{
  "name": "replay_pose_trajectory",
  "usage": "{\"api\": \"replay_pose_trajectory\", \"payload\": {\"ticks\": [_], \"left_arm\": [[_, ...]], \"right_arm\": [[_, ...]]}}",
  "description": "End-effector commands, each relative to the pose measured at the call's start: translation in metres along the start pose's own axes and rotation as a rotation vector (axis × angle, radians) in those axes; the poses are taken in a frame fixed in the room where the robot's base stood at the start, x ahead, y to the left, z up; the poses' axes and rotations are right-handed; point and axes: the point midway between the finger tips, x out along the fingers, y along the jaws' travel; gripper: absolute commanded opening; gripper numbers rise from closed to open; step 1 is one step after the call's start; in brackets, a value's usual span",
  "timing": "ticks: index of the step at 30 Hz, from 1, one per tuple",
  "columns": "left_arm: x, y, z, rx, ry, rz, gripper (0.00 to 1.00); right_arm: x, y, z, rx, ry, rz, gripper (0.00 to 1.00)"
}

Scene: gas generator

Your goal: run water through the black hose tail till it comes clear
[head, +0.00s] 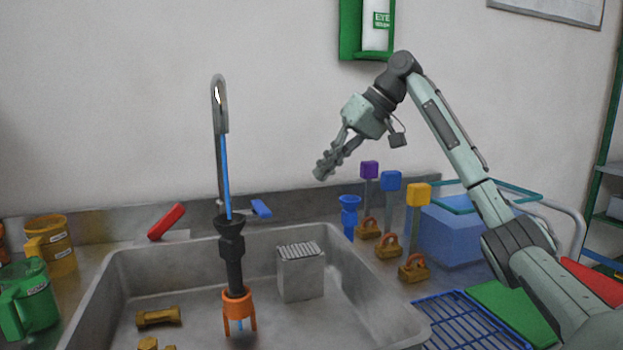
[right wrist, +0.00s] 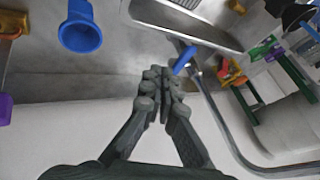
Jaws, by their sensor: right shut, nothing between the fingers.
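The black hose tail (head: 233,262) stands upright in an orange stand (head: 238,303) inside the sink, under the tap spout (head: 220,105). A blue stream of water (head: 226,175) falls from the spout into its flared top. Thin blue streaks show below the stand between its legs. A blue tap lever (head: 261,208) and a red tap lever (head: 167,221) are on the sink's back ledge. My right gripper (head: 321,174) is shut and empty, above and right of the blue lever. In the right wrist view its fingertips (right wrist: 163,75) point toward that lever (right wrist: 185,59).
The sink (head: 345,262) holds a grey ribbed block (head: 300,273) and brass pieces (head: 158,316). A blue funnel cup (head: 349,215) and tagged brass padlocks (head: 388,246) stand at right. A green mug (head: 28,297) and a yellow mug (head: 50,245) are at left.

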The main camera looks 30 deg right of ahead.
Motion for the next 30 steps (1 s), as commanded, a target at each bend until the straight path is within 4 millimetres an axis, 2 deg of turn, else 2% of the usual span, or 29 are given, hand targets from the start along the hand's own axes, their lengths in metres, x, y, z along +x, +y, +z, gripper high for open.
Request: {"api": "replay_pose_trajectory", "payload": {"ticks": [12,19,30], "left_arm": [[-0.005,0.0,-0.006,-0.003,0.011,0.001,0.41],[0.01,-0.001,0.014,0.01,-0.018,-0.003,0.41],[0.013,0.001,0.016,0.015,-0.016,-0.003,0.41]], "right_arm": [[0.088,0.0,0.001,0.001,-0.003,0.002,0.0],[0.101,-0.029,0.0,-0.002,0.001,0.001,0.0],[0.104,-0.035,0.0,0.0,0.002,0.002,0.0]]}}
